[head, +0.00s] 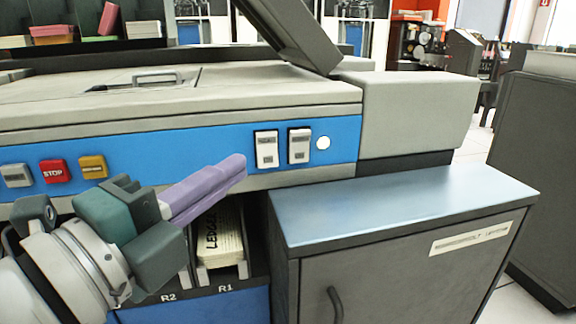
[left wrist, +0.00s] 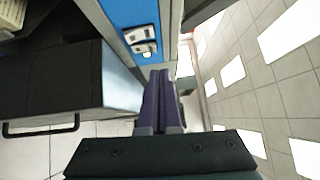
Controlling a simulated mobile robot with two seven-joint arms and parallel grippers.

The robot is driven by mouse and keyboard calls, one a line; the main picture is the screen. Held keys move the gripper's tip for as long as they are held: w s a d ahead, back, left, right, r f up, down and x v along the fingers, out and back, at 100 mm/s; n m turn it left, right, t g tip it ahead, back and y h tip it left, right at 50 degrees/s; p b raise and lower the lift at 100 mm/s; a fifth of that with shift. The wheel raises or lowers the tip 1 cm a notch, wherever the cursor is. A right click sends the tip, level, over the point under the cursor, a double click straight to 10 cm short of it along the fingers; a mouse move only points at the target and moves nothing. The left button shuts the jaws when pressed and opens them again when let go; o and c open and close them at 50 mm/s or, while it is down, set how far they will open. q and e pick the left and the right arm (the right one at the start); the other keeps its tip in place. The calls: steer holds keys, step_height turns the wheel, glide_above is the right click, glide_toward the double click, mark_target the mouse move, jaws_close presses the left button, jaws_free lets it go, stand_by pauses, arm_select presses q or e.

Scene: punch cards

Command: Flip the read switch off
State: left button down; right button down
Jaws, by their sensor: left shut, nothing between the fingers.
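Two white rocker switches sit side by side on the blue front panel (head: 220,145) of the machine: a left switch (head: 267,149) and a right switch (head: 299,146). Their small labels are too blurred to read, so I cannot tell which one is the read switch. A round white light (head: 323,143) is just right of them. My left gripper (head: 241,164) is shut and empty, its purple fingers pointing toward the switches from the lower left, apart from them. In the left wrist view the switches (left wrist: 140,38) lie beyond the fingertips (left wrist: 160,74). My right gripper is not in view.
Grey, red "STOP" (head: 54,171) and yellow (head: 93,167) buttons are on the panel's left. A card tray (head: 221,240) marked R1 is below. A dark cabinet (head: 400,265) with a steel-blue top stands below right. The floor at right is tiled.

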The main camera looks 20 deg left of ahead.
arm_select(q)
steer(key=v, duration=0.3)
steer(key=shift+d+r, duration=0.1)
steer(key=shift+d, duration=0.05)
stand_by(0.3)
